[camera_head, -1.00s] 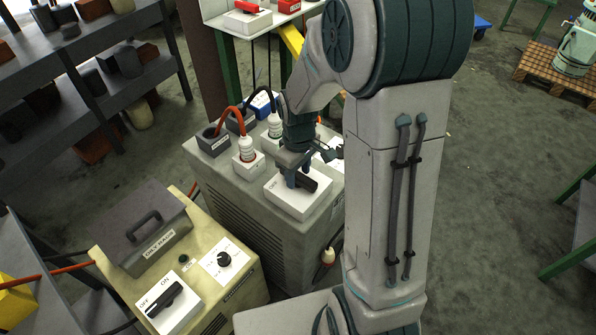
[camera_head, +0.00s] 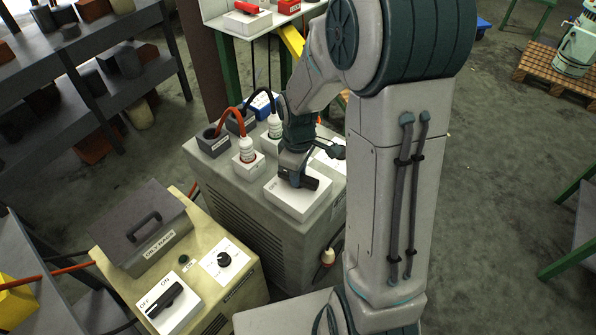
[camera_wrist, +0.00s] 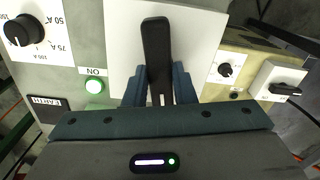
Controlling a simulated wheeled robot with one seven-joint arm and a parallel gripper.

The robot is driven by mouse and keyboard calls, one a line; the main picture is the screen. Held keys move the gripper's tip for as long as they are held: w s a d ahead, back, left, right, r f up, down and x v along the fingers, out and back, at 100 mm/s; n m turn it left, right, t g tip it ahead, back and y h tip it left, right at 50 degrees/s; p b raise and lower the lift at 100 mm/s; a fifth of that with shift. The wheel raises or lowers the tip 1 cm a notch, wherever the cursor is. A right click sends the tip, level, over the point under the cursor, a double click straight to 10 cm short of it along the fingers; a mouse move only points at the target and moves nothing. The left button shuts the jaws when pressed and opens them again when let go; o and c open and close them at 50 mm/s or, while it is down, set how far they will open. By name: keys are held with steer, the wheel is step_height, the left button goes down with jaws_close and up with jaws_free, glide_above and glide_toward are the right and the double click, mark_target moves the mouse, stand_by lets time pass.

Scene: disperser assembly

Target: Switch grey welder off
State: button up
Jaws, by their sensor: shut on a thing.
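The grey welder (camera_head: 262,220) stands in the middle of the head view. A white switch plate (camera_head: 290,200) with an OFF label is on its top. A black switch handle (camera_head: 312,184) sits on this plate. My gripper (camera_head: 297,174) is down at the handle from above. In the wrist view, my gripper (camera_wrist: 158,90) has one finger on each side of the black handle (camera_wrist: 157,45), shut on it. A green lamp (camera_wrist: 94,86) under an ON label looks bright. The fingers hide part of the handle and plate.
A yellowish machine (camera_head: 245,287) with its own ON/OFF switch (camera_head: 165,301) and a dial stands at the front left. Two cable plugs (camera_head: 245,150) rise from the grey welder left of my gripper. Shelves stand at the back left.

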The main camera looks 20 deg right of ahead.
steer(key=n+p, duration=0.1)
steer(key=n, duration=0.3)
steer(key=shift+r+n, duration=0.15)
steer(key=shift+n, duration=0.15)
steer(key=n+p, duration=0.2)
steer(key=n, duration=0.1)
steer(key=shift+n+p, duration=0.3)
steer(key=shift+p, duration=0.05)
steer(key=n+p, duration=0.3)
steer(key=n, duration=0.1)
steer(key=shift+r, duration=0.1)
steer(key=shift+n+p, duration=1.15)
steer(key=shift+n, duration=0.35)
steer(key=shift+f, duration=0.2)
steer(key=o, duration=1)
step_height(320, 180, up, 14)
steer(key=shift+f+p, duration=0.1)
steer(key=shift+p, duration=1.05)
